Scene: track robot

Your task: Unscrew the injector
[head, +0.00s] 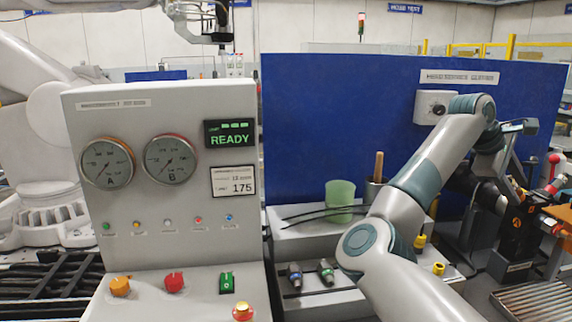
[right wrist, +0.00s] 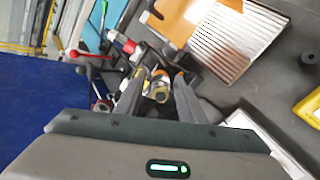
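The injector (right wrist: 160,88), a small metallic cylinder with a yellowish ring, shows between the fingers of my right gripper (right wrist: 159,84) in the right wrist view. The two grey fingers stand apart on either side of it, and gaps seem to show. The gripper looks open; I cannot tell whether a finger touches. In the head view, my right arm reaches to a black fixture (head: 517,232) with an orange mark at the right. The fingertips and injector are hard to make out there. My left gripper is not in view.
A grey gauge panel (head: 165,215) reading READY stands at left. A grey bench has a green cup (head: 340,197), black cables and two connectors (head: 326,270). A ribbed metal tray (head: 535,298) and red-handled clamps (head: 555,165) lie close to the fixture. A blue partition (head: 330,120) stands behind.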

